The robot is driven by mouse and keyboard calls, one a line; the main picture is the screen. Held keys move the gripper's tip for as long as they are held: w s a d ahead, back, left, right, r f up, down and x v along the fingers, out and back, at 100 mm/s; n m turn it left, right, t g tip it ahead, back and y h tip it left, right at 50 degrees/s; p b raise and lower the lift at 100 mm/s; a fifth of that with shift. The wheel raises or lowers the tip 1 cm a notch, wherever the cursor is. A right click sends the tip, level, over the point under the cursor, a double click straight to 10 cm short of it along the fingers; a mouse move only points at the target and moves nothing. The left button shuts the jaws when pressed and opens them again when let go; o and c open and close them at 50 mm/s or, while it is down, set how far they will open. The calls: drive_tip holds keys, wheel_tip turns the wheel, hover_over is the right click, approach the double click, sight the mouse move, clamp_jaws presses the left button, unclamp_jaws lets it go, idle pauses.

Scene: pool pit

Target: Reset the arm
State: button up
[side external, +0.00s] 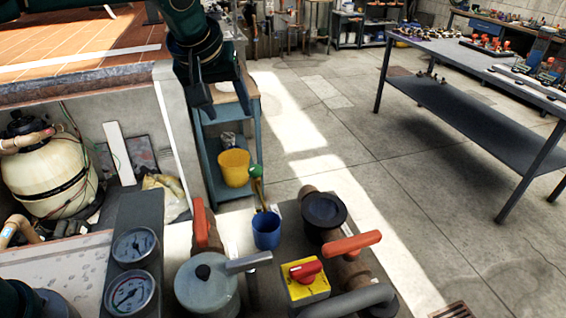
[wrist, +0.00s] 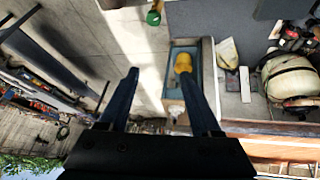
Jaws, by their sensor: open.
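My gripper (side external: 226,110) hangs at the top left of the side external view, fingers pointing down, in front of a blue-green shelf cart (side external: 203,150). Its fingers are apart with nothing between them. In the wrist view my gripper (wrist: 160,74) also shows open and empty, well above the floor and clear of everything. That view appears turned over, with the floor toward the top. My gripper is apart from the pipes and valves in the foreground.
In front stand red-handled valves (side external: 352,243), a yellow switch box (side external: 305,285), gauges (side external: 132,245), a lidded grey pot (side external: 206,285) and a blue cup (side external: 266,230) holding a green-topped item. A yellow bucket (side external: 234,168) sits on the cart. A workbench (side external: 450,95) stands right; floor between is clear.

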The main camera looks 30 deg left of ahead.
drive_tip(key=s+a+r+m+t, duration=0.1)
drive_tip(key=s+a+r, duration=0.15)
drive_tip(key=s, duration=0.45)
drive_tip(key=s+a+r, duration=0.2)
drive_tip(key=s+r, duration=0.2)
drive_tip(key=s, duration=0.3)
drive_tip(key=s+f+m+g+h, duration=0.1)
drive_tip(key=s+f+m, duration=0.4)
drive_tip(key=s+f, duration=0.3)
drive_tip(key=s, duration=0.2)
drive_tip(key=shift+s+d+f+h, duration=0.3)
drive_tip(key=shift+s+d, duration=0.05)
